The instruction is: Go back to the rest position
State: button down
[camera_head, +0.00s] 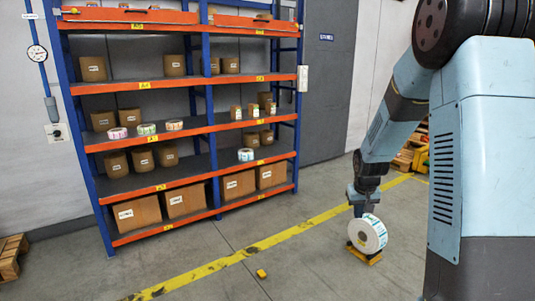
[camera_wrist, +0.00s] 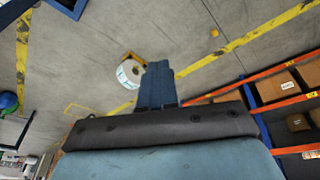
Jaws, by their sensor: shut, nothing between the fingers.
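My arm reaches down at the right of the head view. My gripper (camera_head: 361,205) points downward there, close to a large white label roll (camera_head: 367,235). In the wrist view my gripper (camera_wrist: 158,70) is shut, with nothing visible between its fingers. The roll stands upright on a small yellow stand (camera_head: 363,255) on the floor. It also shows in the wrist view (camera_wrist: 129,74), left of the fingertips and apart from them in that picture. In the head view the gripper overlaps the roll's upper left edge, and I cannot tell the gap.
A blue and orange shelf rack (camera_head: 160,187) stands at the left with cardboard boxes and several small label rolls (camera_head: 147,129). A small yellow object (camera_head: 261,273) lies on the floor near the yellow line (camera_head: 220,262). A wooden pallet (camera_head: 11,257) is at the far left. The middle floor is mostly clear.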

jog(key=s+a+r+t, duration=0.1)
jog(key=s+a+r, duration=0.3)
jog(key=s+r, duration=1.2)
jog(key=s+a+r, duration=0.1)
jog(key=s+r, duration=0.2)
jog(key=s, duration=0.5)
jog(key=s+a+r+t, duration=0.1)
jog(key=s+r, duration=0.2)
jog(key=s, duration=0.5)
jog(key=shift+a+y, duration=0.35)
jog(key=shift+y, duration=0.05)
